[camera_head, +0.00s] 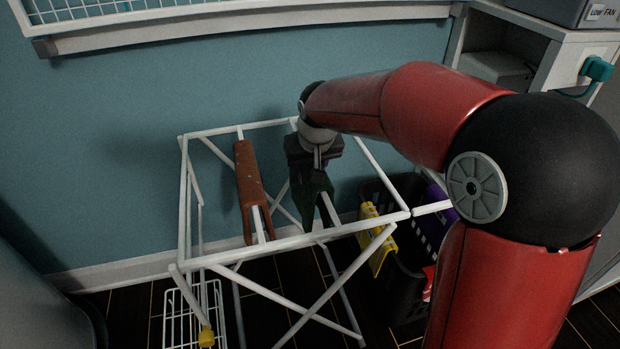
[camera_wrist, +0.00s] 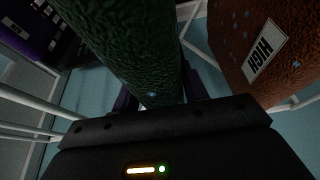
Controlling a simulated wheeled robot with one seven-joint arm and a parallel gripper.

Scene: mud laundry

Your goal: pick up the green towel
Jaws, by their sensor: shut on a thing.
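The dark green towel (camera_head: 312,190) hangs over a bar of the white drying rack (camera_head: 184,205), right of the rack's middle in the head view. My gripper (camera_head: 314,165) is above it, with the towel's top between the fingers. In the wrist view the green towel (camera_wrist: 135,50) fills the upper middle, and my gripper (camera_wrist: 158,103) is shut on it. The fingertips are mostly hidden behind the cloth. In the head view the towel's lower part still straddles the rack bar.
A rust-brown towel (camera_head: 249,190) hangs on the rack to the left; its label reads HIGH in the wrist view. A dark basket (camera_head: 405,285) with yellow and purple items stands right of the rack. A white wire basket (camera_head: 185,318) is low at front left.

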